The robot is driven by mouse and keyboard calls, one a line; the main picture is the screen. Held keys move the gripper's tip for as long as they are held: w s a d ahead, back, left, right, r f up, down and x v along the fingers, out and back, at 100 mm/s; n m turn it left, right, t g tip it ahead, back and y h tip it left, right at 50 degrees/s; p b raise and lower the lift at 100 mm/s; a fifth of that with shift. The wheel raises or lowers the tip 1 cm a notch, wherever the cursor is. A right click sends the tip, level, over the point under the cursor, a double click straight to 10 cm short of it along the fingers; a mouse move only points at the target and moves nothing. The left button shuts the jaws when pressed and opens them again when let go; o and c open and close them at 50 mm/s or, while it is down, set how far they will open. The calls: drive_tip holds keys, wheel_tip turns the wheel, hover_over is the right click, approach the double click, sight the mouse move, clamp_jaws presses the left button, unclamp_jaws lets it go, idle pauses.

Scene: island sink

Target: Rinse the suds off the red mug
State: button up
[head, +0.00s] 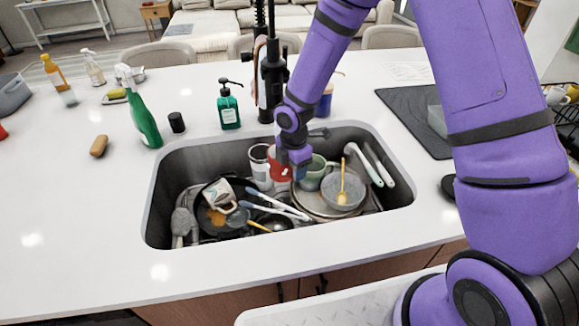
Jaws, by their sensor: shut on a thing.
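The red mug (279,172) is in the sink (168,176), near its back middle, beneath the black faucet (272,75). My gripper (297,172) reaches down over the sink and is shut on the red mug at its right side. My wrist and fingers hide part of the mug. The mug is too small in the view to tell whether suds are on it, and I cannot make out running water.
A white cup (260,166) stands left of the mug and a green mug (315,173) right of it. A grey bowl (342,191) sits on stacked plates, and a pan (219,218) lies at left. A green soap dispenser (228,106) stands behind the sink. The left counter front is clear.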

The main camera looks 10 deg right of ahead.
drive_tip(key=shift+d, duration=0.2)
drive_tip(key=shift+s+d, duration=0.15)
drive_tip(key=shift+d, duration=0.2)
drive_tip(key=s+a, duration=0.1)
drive_tip(key=s, duration=0.6)
drive_tip(key=shift+s+a, duration=0.35)
drive_tip(key=shift+s, duration=0.05)
idle(0.5)
drive_tip(key=shift+s+r, duration=0.1)
idle(1.2)
drive_tip(key=s+a+r, duration=0.1)
drive_tip(key=s+r, duration=0.2)
drive_tip(key=s, duration=0.1)
drive_tip(key=shift+s+r, duration=0.35)
drive_tip(key=shift+r, duration=0.05)
idle(0.8)
